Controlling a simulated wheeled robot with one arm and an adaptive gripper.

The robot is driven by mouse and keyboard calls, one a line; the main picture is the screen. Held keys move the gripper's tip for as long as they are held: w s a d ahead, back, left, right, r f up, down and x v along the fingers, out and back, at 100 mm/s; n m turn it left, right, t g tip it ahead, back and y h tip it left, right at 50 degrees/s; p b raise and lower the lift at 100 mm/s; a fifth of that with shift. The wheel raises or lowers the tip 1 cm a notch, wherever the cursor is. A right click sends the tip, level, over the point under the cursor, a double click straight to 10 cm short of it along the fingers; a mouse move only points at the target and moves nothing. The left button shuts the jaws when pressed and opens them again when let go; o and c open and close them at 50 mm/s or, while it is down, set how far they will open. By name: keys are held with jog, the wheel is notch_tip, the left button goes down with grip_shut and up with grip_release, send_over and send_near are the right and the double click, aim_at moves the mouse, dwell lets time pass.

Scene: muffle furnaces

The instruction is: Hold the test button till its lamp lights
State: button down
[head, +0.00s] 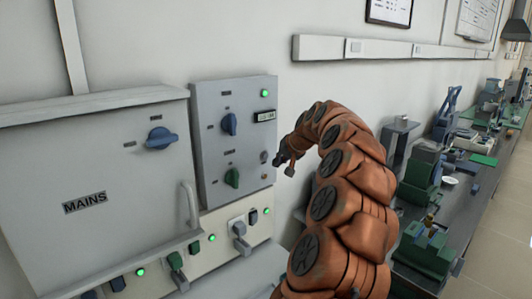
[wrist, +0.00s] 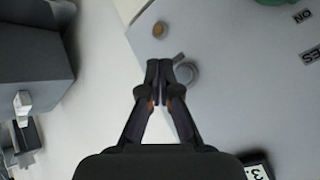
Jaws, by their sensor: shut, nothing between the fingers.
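The grey panel (head: 208,140) stands on the wall to the right of the mains box. At its right edge is a round grey button (wrist: 186,72) in a ring, partly covered by my fingertips in the wrist view; I take it as the test button. It also shows in the head view (head: 264,156). A small amber-brown lamp (wrist: 159,30) sits beside it and looks dull, not glowing. My gripper (wrist: 160,70) is shut and empty, its tips at the button's edge in the wrist view. It also shows in the head view (head: 279,160). I cannot tell whether the tips touch the button.
The panel also carries a blue knob (head: 230,124), a green knob (head: 232,178), a small display (head: 264,116) and a lit green lamp (head: 265,93). The mains box (head: 90,190) stands at left, above a row of switches. A cluttered bench (head: 455,190) runs along the right.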

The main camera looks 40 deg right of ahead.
aim_at(265, 156)
jog(key=shift+w, duration=1.25)
jog(key=shift+w, duration=0.15)
dwell(0.5)
jog(key=shift+w, duration=0.3)
jog(key=shift+w+p, duration=0.3)
jog(key=shift+w, duration=0.15)
dwell(5.4)
